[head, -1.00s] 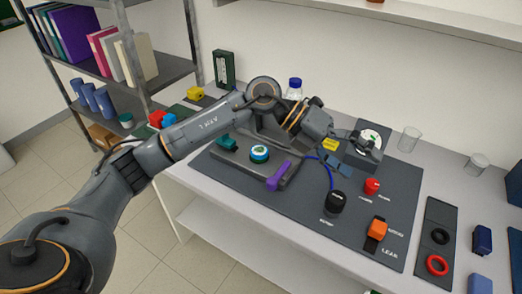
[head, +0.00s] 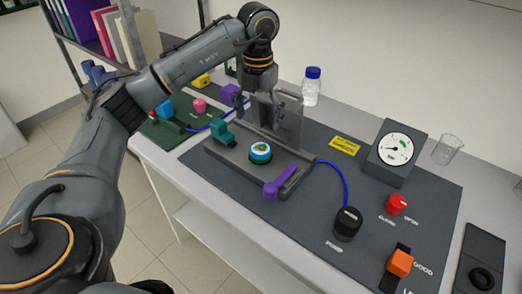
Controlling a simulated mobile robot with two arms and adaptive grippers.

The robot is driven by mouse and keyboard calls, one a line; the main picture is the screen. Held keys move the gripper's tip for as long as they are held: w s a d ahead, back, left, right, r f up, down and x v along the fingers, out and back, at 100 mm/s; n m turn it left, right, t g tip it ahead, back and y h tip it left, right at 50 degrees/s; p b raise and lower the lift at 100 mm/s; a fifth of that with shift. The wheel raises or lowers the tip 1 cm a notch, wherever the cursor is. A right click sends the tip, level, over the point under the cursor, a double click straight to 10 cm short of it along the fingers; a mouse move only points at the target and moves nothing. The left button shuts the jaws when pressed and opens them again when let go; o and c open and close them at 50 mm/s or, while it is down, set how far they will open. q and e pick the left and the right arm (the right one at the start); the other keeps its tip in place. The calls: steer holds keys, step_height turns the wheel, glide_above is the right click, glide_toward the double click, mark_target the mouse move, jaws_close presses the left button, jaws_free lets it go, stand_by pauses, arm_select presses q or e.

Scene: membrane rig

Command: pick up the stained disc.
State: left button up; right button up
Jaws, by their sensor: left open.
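A small round piece (head: 260,150) sits on the grey rig plate (head: 228,155). My left gripper (head: 259,108) points down above and behind this round piece, in front of the upright grey plate (head: 288,118). Its fingers are apart and nothing shows between them. The gripper and the piece are not touching. My right gripper is not in view.
A teal clamp (head: 220,132) and a purple lever (head: 281,183) flank the round piece. A blue tube runs to the black pump knob (head: 347,222). A dial gauge (head: 393,150), a red knob (head: 396,204) and an orange switch (head: 400,263) stand right. A blue-capped bottle (head: 312,87) stands behind.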

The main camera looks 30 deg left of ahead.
mark_target(260, 148)
arm_select(q)
steer(key=f, duration=0.3)
steer(key=shift+w+f, duration=0.1)
steer(key=shift+w, duration=0.2)
steer(key=shift+f+p, duration=0.5)
steer(key=shift+f, duration=0.3)
step_height(260, 148, down, 4)
steer(key=shift+d+r+p, duration=0.15)
steer(key=shift+p, duration=0.5)
steer(key=shift+f, duration=0.35)
steer(key=shift+c, duration=0.4)
steer(key=c, duration=1.1)
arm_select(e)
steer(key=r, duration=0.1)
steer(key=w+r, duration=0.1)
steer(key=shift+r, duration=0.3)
